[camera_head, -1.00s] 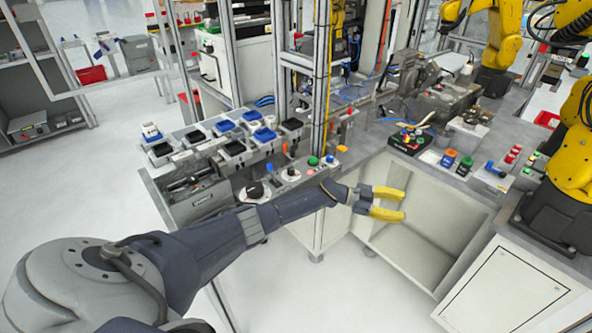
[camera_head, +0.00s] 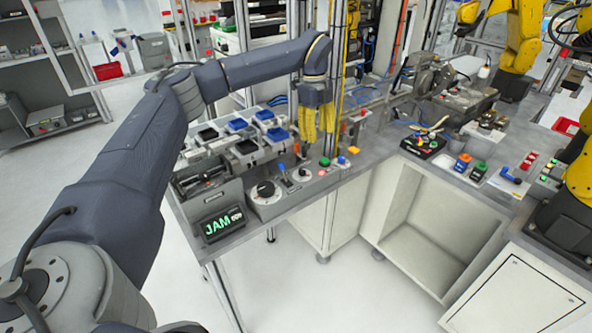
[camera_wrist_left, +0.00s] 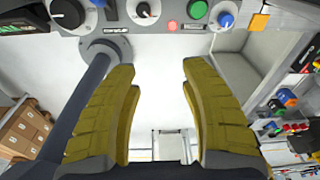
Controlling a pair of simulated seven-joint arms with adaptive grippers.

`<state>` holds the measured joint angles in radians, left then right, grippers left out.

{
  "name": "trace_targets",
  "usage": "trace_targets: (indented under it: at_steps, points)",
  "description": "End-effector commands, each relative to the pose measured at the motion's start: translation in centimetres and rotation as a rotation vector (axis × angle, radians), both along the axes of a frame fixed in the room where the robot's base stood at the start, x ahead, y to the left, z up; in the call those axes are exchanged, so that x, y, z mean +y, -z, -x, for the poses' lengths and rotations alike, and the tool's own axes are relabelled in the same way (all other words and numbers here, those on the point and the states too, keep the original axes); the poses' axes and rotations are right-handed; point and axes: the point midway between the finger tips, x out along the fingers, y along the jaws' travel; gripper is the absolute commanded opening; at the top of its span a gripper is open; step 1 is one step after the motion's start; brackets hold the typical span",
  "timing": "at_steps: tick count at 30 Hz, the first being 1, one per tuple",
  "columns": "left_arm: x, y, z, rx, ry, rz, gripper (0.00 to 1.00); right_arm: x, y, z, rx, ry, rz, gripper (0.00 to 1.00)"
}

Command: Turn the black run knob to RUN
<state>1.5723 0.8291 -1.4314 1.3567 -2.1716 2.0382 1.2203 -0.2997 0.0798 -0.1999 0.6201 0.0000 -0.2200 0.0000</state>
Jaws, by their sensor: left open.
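The black knob (camera_head: 265,188) sits on a round white dial at the left end of the grey control panel (camera_head: 325,183). It also shows at the top left of the left wrist view (camera_wrist_left: 68,13). My left gripper (camera_head: 318,138) has yellow fingers pointing down. It is above the back of the panel, to the right of the black knob, and apart from it. The wrist view shows its fingers (camera_wrist_left: 158,66) spread with nothing between them. The knob's labels are too small to read. My right gripper is not in view.
A display reading JAM (camera_head: 222,222) stands left of the knob. A second dial (camera_head: 300,174), a green button (camera_head: 324,161) and a blue-topped knob (camera_head: 341,160) are to its right. Blue and black bins (camera_head: 237,124) stand behind. A frame post rises close beside the gripper.

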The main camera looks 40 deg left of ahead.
Motion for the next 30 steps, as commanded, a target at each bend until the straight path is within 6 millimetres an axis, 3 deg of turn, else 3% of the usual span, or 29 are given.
trace_targets:
  at_steps: [4,11,30]
  points:
    - [2.6,-1.6,0.8,-0.006,-0.057,-0.087,0.45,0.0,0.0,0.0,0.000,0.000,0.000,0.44]
    - [3.7,-1.2,1.1,-0.006,-0.082,-0.123,0.45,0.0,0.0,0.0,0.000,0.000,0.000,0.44]
    - [3.6,9.8,1.1,-0.004,-0.080,-0.121,0.45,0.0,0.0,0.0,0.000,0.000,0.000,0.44]
